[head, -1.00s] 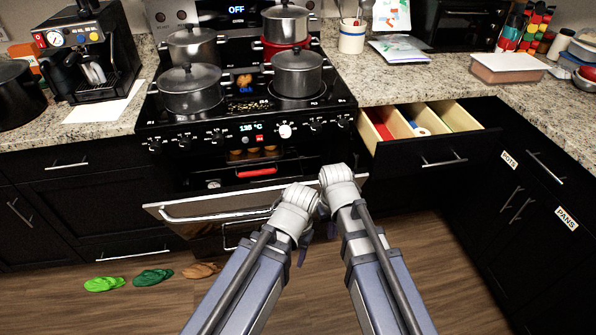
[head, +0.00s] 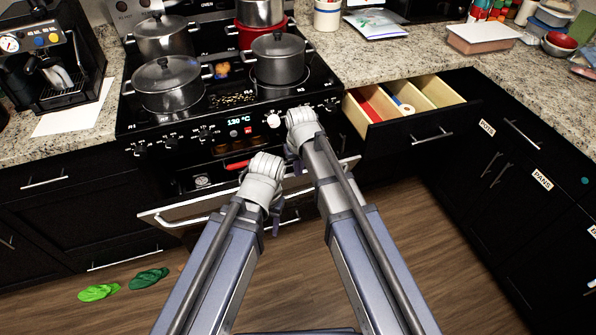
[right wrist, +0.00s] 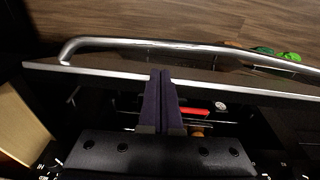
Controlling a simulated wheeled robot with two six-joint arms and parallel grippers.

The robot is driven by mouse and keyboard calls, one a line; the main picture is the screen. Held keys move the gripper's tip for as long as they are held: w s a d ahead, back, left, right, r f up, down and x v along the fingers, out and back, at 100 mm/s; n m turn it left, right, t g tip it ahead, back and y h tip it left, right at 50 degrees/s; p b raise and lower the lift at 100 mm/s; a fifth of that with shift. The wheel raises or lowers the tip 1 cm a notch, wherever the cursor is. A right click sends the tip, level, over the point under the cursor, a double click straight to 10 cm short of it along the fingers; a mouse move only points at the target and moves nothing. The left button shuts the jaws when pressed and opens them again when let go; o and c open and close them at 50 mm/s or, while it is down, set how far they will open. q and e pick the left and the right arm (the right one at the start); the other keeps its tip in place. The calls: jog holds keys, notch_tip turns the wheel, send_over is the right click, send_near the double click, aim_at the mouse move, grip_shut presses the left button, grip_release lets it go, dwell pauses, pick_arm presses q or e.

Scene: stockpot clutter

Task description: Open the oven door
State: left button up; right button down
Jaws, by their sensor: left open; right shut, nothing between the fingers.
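The oven door (head: 165,213) is partly open, tilted out at the top below the stove's control panel. Its silver handle (head: 187,222) runs along its front; it also crosses the top of the right wrist view (right wrist: 150,45). My left gripper (head: 274,226) is open by the middle of the handle; my wrist hides most of its fingers, so contact is unclear. My right gripper (head: 297,166) is farther back near the panel, by the right part of the opening. In the right wrist view its shut, empty fingers (right wrist: 161,95) point at the door's top edge from the oven side.
Lidded pots (head: 168,84) stand on the cooktop. An open drawer (head: 410,130) juts out right of the oven. A red-handled item (head: 237,165) shows inside the oven. Green slippers (head: 148,278) lie on the otherwise clear floor.

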pick_arm(q)
notch_tip(320, 180, down, 8)
jog(key=b, duration=0.7)
pick_arm(e)
jog(key=f, duration=0.5)
jog(key=w+f, duration=0.1)
jog(key=f, duration=0.2)
